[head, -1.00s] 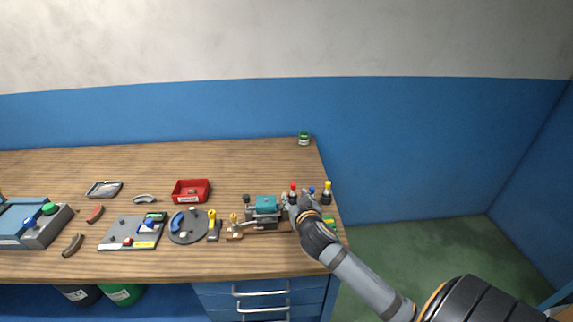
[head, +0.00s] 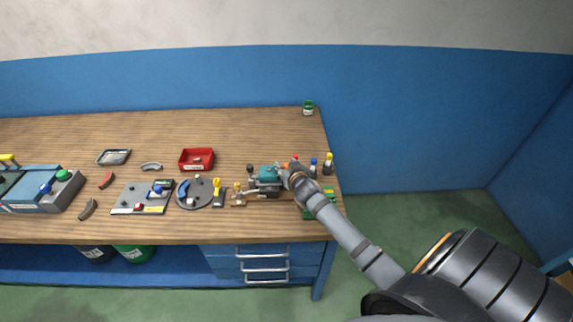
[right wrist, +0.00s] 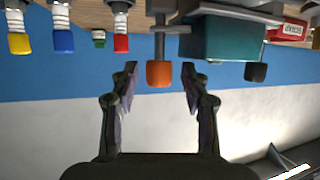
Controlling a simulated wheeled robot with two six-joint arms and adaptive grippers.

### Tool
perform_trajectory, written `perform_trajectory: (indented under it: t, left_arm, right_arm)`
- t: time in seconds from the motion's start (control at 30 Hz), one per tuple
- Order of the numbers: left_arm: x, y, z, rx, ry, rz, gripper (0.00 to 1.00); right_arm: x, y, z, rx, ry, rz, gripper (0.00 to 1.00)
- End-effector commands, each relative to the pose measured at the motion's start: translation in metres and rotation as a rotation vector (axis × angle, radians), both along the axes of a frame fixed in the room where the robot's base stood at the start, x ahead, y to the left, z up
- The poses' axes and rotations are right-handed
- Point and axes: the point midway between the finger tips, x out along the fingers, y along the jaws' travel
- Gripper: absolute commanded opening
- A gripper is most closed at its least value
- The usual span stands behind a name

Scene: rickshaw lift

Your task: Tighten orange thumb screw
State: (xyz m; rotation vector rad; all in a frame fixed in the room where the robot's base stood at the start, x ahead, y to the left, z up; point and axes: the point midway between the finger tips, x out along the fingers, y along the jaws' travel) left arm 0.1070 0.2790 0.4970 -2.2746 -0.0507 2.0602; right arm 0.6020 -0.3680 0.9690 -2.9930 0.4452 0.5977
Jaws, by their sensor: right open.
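The orange thumb screw (right wrist: 159,74) hangs from a grey shaft at the centre of the right wrist view. My right gripper (right wrist: 160,80) is open, with one finger on each side of the orange knob and a gap on both sides. In the head view my right gripper (head: 291,174) is at the right end of the teal-topped vise-like fixture (head: 267,174). The teal block (right wrist: 221,38) also shows in the right wrist view, close to the right finger. The screw is mostly hidden behind the gripper in the head view. My left gripper is not in view.
A black knob (right wrist: 256,72) hangs beyond the teal block. A red bin (head: 196,159), grey disc (head: 194,194) and grey board (head: 141,198) lie left. The table's back is mostly clear.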

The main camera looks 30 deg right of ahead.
Motion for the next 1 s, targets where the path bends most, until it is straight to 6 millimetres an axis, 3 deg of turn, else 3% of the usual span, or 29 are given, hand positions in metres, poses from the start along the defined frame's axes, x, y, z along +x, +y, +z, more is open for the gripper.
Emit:
perform_trajectory:
  t: [0.27, 0.6, 1.0]
  left_arm:
    - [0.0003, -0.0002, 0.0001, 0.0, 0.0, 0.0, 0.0]
    - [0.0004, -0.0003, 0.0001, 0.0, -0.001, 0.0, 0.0]
    - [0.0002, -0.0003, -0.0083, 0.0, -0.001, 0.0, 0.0]
  right_arm:
    - [0.0014, -0.0004, -0.0008, 0.0, 0.0, 0.0, 0.45]
    - [0.0013, -0.0004, -0.0008, 0.0, 0.0, 0.0, 0.0]
    - [0.002, 0.0004, -0.0025, 0.003, -0.003, -0.073, 0.0]
